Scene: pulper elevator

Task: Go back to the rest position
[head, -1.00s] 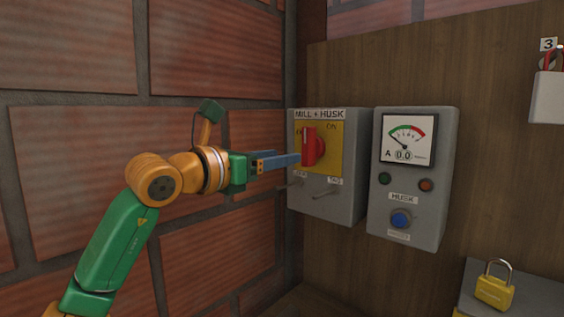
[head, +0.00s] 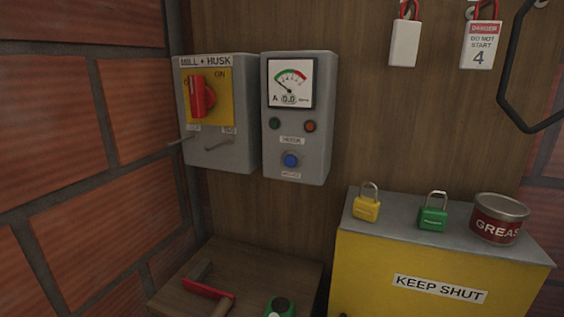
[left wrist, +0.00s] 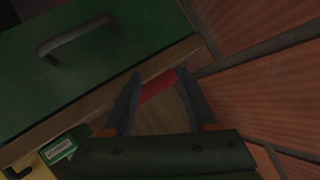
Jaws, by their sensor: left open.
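My left gripper (left wrist: 160,95) shows only in the left wrist view. Its two dark fingers are spread apart with nothing held between them. Beyond the fingers, part of a red object (left wrist: 158,87) shows against the wood. The left arm is out of the head view. My right gripper is in neither current view. The red rotary handle (head: 201,97) on the yellow plate of the MILL + HUSK box (head: 230,154) stands roughly upright, with nothing touching it.
A meter box (head: 325,135) hangs beside the switch box. A yellow chest (head: 365,270) carries two padlocks and a grease tin (head: 498,218). A green handled panel (left wrist: 100,75) is near the left gripper.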

